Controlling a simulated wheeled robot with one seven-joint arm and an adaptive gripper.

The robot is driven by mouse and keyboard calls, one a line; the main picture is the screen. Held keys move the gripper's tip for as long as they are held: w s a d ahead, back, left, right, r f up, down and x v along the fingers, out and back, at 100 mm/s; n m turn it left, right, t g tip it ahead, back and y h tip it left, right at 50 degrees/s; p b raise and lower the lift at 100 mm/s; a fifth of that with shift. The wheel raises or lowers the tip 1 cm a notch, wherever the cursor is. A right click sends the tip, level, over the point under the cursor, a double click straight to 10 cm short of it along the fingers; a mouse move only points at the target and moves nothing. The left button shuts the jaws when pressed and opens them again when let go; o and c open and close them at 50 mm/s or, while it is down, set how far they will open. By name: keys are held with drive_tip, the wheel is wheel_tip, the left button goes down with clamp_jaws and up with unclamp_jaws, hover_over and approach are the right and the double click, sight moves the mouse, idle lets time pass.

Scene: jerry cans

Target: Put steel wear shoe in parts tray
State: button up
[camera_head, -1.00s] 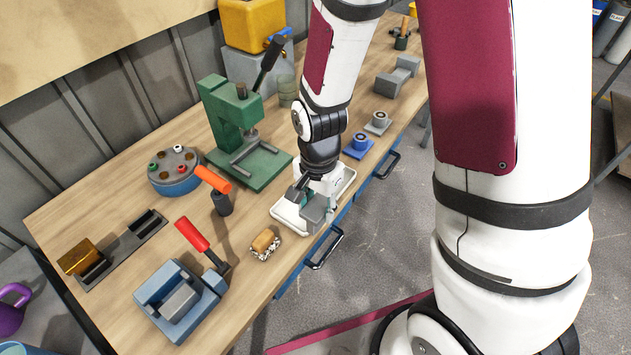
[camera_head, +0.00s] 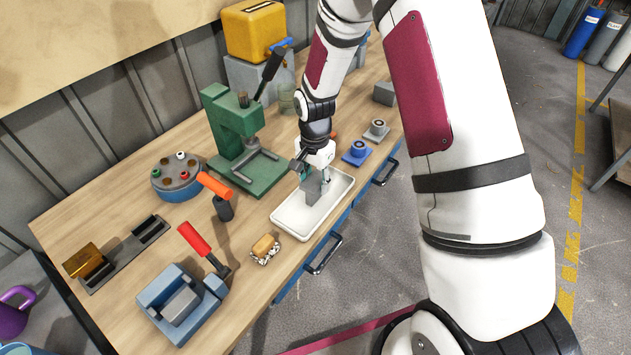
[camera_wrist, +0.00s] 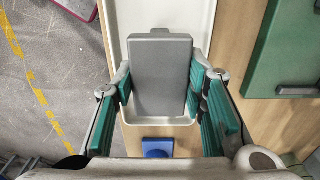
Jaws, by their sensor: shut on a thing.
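The steel wear shoe, a plain grey block (camera_head: 313,187), is held in my gripper (camera_head: 311,176). In the wrist view the block (camera_wrist: 160,75) sits between the two green finger pads of my gripper (camera_wrist: 163,90), which is shut on it. The parts tray (camera_head: 296,227) is a white, shallow, rimmed rectangle near the bench's front edge. The block is over the tray's far half; whether it touches the tray floor I cannot tell. The tray's rim (camera_wrist: 116,30) shows on both sides of the block in the wrist view. The near half of the tray is empty.
A green press (camera_head: 240,150) stands left of the tray. An orange-handled tool (camera_head: 222,200) and a small yellow-brown block (camera_head: 265,246) are nearby. A blue part (camera_head: 357,152) lies beyond the tray on the right. The bench's front edge runs close alongside.

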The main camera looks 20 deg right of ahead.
drive_tip(key=shift+f, duration=0.2)
drive_tip(key=shift+f, duration=0.15)
drive_tip(key=o, duration=1.3)
wheel_tip(320, 180, up, 12)
drive_tip(key=b, duration=0.1)
wheel_tip(320, 180, up, 10)
drive_tip(key=n+t, duration=0.1)
drive_tip(key=n, duration=0.2)
hover_over(315, 180)
drive_tip(key=s, duration=0.4)
drive_tip(key=s+r+n+t, duration=0.1)
drive_tip(key=s+r+n, duration=0.1)
drive_tip(key=s+r, duration=0.2)
drive_tip(key=s+r+n+t, duration=0.2)
drive_tip(key=s+r+n, duration=0.1)
drive_tip(key=s, duration=0.6)
drive_tip(key=s+d+r+n+t, duration=0.1)
drive_tip(key=s+r+n, duration=0.1)
drive_tip(key=s+r, duration=0.3)
drive_tip(key=shift+s+r+n+t, duration=0.15)
drive_tip(key=shift+s+n, duration=0.05)
drive_tip(key=shift+s, duration=0.3)
drive_tip(key=shift+s+r+n+t, duration=0.15)
drive_tip(key=shift+s+n, duration=0.05)
drive_tip(key=shift+s, duration=0.3)
